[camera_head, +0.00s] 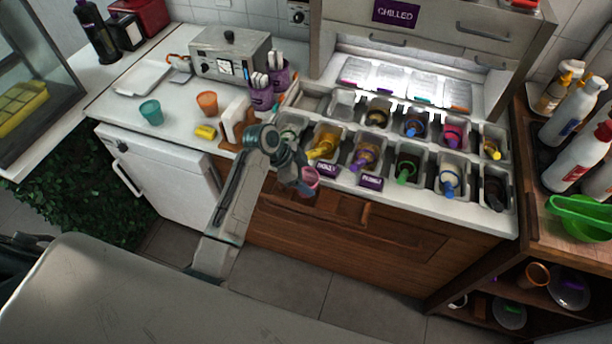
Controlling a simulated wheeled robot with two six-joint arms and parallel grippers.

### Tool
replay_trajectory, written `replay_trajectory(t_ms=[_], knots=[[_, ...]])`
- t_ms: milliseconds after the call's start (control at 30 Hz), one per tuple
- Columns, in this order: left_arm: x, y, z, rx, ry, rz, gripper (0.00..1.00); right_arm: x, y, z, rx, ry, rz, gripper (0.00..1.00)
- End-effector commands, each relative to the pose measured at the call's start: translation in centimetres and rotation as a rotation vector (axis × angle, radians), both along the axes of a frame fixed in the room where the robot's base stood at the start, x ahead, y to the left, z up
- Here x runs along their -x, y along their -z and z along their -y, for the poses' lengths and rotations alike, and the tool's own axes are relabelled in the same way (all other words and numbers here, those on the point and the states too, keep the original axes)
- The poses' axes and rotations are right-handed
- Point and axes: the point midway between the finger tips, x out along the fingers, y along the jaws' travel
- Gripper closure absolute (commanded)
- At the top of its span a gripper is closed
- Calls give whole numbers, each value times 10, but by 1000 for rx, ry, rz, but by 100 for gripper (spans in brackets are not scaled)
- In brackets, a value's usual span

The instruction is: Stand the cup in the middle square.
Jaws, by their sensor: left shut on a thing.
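My left gripper (303,176) reaches over from the left to the front edge of the counter. It is shut on a small pink cup (311,181), held in front of the topping wells beside the purple labels. The gripper hides part of the cup. A teal cup (151,113) and an orange cup (207,103) stand on the white counter at the left. I cannot make out a middle square in this view. My right gripper is not in view.
A rail of topping wells (400,147) with several coloured scoops fills the counter's right. A metal machine (230,54) and white tray (141,78) stand behind. Bottles (585,150) crowd the right shelf.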

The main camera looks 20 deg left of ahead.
Motion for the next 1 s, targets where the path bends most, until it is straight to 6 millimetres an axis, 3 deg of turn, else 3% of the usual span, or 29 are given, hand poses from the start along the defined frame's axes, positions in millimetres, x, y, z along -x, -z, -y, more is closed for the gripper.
replay_trajectory(t_ms=[500, 1000], knots=[[0, -2, 0, 0, 1, -1, 58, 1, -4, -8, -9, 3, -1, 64], [0, -1, 0, 0, 0, 0, 58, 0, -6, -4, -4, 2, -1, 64]])
